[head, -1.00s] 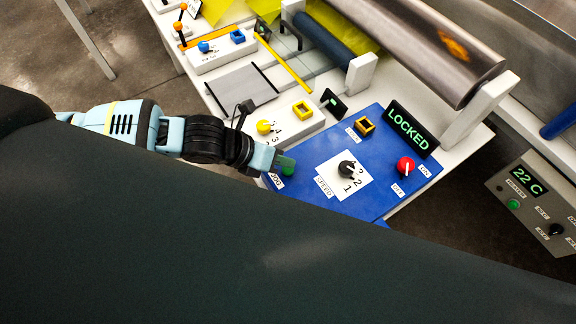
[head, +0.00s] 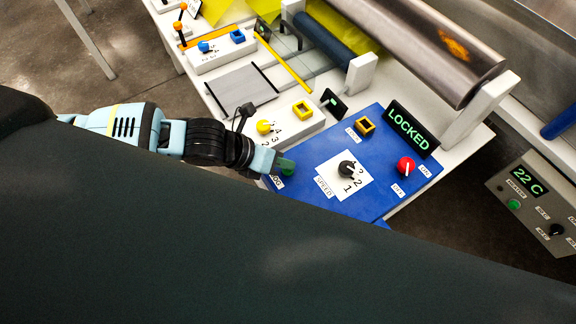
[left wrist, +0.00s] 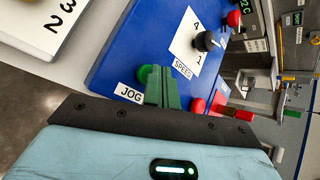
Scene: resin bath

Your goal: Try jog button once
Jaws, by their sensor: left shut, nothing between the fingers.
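The round green jog button (head: 288,172) sits at the left corner of the blue panel (head: 322,150), by a JOG label. In the left wrist view the button (left wrist: 146,74) shows just behind the fingers, above the JOG label (left wrist: 129,93). My left gripper (head: 285,163) is shut and empty, its green fingertips right over the button and partly covering it. In the left wrist view its fingers (left wrist: 168,90) overlap the button's right side. I cannot tell whether they touch it. My right gripper is not in view.
The panel also holds a black speed knob (head: 347,169), a red knob (head: 405,166), a yellow-framed switch (head: 364,126) and a display reading LOCKED (head: 408,130). A white block with a yellow knob (head: 264,127) lies left of the panel. A metal roller (head: 420,50) stands behind.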

